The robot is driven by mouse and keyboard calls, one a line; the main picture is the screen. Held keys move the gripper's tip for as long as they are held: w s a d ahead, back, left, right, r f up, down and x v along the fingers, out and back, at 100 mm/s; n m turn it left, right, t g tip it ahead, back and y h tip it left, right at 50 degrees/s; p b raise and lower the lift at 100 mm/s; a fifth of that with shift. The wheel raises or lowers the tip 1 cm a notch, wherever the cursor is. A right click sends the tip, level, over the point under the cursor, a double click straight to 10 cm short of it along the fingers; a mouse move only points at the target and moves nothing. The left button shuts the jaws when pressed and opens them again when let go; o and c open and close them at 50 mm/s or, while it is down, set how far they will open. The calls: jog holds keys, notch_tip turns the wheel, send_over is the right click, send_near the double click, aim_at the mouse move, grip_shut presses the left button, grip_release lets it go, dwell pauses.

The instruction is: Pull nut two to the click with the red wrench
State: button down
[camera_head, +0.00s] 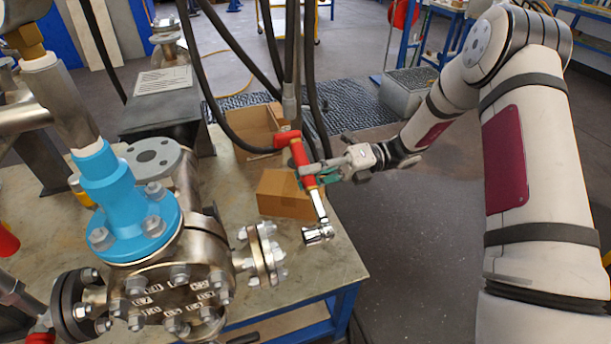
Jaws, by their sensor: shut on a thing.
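The red wrench (299,163) hangs in my gripper (322,172), tilted, with its chrome socket head (318,234) pointing down. My gripper is shut on its red handle, above the right part of the table. The socket is in the air or just over the tabletop, to the right of the small side flange and apart from it. The steel vessel (178,295) has a round front cover with several numbered nuts; the marks are too small for me to tell which is nut two. The wrench touches no nut.
A blue flanged fitting (125,215) tops the vessel. A side flange (262,254) with bolts sticks out right. Cardboard boxes (283,195) stand behind the wrench on the table (345,262). Dark hoses hang down near the wrench. Open floor lies to the right.

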jog(key=shift+p+x, duration=0.5)
jog(key=shift+x, duration=1.7)
jog(key=shift+s+a, duration=0.1)
jog(key=shift+a, duration=0.2)
jog(key=shift+s+a, duration=0.2)
jog(key=shift+a, duration=0.7)
